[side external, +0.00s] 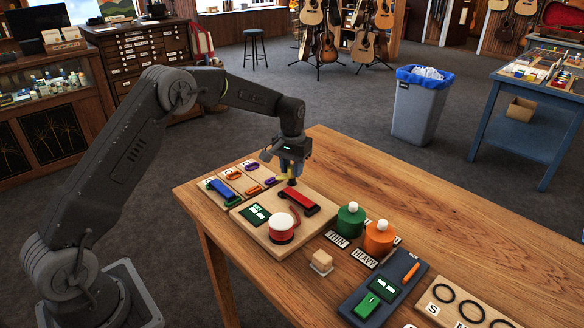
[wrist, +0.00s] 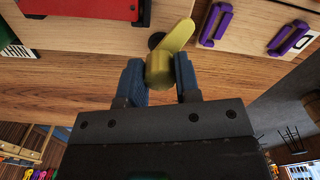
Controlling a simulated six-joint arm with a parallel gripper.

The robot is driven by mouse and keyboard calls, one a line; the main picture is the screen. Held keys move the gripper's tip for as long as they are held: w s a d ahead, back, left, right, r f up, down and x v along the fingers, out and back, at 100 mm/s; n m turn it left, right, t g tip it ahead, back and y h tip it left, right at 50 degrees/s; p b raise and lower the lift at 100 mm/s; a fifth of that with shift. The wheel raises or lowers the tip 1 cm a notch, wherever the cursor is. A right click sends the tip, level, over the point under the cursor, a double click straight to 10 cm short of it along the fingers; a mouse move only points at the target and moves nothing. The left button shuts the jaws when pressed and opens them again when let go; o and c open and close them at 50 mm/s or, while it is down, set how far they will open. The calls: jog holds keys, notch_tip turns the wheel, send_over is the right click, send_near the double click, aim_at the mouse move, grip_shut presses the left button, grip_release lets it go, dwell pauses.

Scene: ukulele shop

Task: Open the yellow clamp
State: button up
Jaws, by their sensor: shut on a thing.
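The yellow clamp (wrist: 172,50) shows in the wrist view as a round body with a flat lever slanting up to the right. My gripper (wrist: 159,70) has one blue finger on each side of its body and is shut on it. In the side view my gripper (side external: 290,172) points down at the back of the wooden board (side external: 262,231), beyond the red bar. The clamp is small there and largely hidden by the fingers. I cannot tell whether the clamp itself is open.
The red bar (side external: 298,202), a green panel (side external: 255,215) and a red-and-white spool (side external: 282,229) share the board. Small boards with purple and orange clamps (side external: 252,191) lie to its left. Green (side external: 350,222) and orange (side external: 379,238) bottles stand right.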

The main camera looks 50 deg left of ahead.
aim_at(292, 166)
jog(key=shift+m, duration=1.7)
jog(key=o, duration=0.9)
notch_tip(292, 166, up, 14)
jog(key=shift+f, duration=0.1)
